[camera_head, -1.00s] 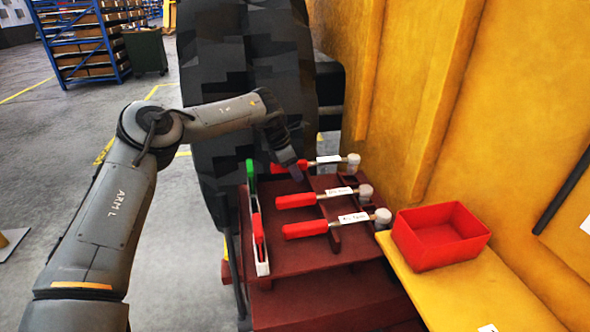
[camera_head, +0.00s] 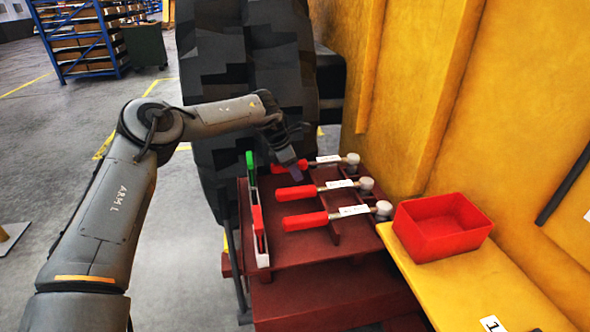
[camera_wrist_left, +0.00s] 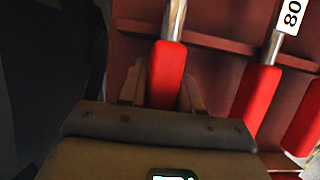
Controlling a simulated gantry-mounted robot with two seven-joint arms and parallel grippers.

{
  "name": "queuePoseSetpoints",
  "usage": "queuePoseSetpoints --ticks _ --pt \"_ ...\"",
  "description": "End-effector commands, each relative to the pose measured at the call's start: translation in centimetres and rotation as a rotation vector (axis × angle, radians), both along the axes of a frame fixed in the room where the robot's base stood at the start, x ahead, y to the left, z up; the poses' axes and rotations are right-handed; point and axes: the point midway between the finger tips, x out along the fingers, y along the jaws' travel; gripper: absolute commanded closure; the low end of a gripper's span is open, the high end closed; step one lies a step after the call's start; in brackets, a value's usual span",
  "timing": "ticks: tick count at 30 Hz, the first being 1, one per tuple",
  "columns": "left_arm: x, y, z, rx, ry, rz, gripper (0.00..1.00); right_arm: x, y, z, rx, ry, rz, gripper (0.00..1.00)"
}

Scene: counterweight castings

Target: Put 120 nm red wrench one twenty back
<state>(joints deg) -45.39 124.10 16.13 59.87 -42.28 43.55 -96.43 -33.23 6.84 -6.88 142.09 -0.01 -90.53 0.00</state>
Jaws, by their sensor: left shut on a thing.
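Three torque wrenches with red handles and white labels lie side by side on the dark red rack (camera_head: 300,247). My left gripper (camera_head: 297,172) is shut on the red handle of the farthest wrench (camera_head: 328,159). In the left wrist view, the fingers grip both sides of this red handle (camera_wrist_left: 166,72), and its shaft runs over the rack's crossbar. Its label is too small to read. The middle wrench (camera_head: 340,184) is labelled 80 in the left wrist view (camera_wrist_left: 289,15). The nearest wrench (camera_head: 352,211) has an unreadable label. My right gripper is out of view.
A tool with green and red ends (camera_head: 258,222) stands along the rack's left edge. An empty red bin (camera_head: 442,243) sits on a yellow ledge (camera_head: 460,290) at right.

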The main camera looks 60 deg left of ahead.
Motion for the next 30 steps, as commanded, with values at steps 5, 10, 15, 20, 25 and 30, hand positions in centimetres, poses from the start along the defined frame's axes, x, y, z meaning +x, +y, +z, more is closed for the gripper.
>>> queuePoseSetpoints --ticks 5,10,15,20,25,30 --pt "0.1 0.0 -0.4 0.001 -0.003 -0.001 1.00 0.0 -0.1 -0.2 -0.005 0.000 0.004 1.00" --pt "0.0 0.0 -0.8 0.001 -0.003 -0.001 1.00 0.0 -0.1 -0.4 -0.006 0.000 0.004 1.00" --pt "0.0 0.0 -1.0 0.000 -0.004 -0.001 1.00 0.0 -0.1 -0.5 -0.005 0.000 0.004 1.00" --pt "0.1 0.0 -1.1 0.000 -0.004 -0.001 1.00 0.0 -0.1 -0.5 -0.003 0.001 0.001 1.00" --pt "0.1 0.0 -1.2 0.000 -0.004 -0.001 1.00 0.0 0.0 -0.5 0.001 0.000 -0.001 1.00" --pt "0.1 0.0 -1.2 0.000 -0.004 -0.001 1.00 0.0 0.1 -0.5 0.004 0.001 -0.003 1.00"
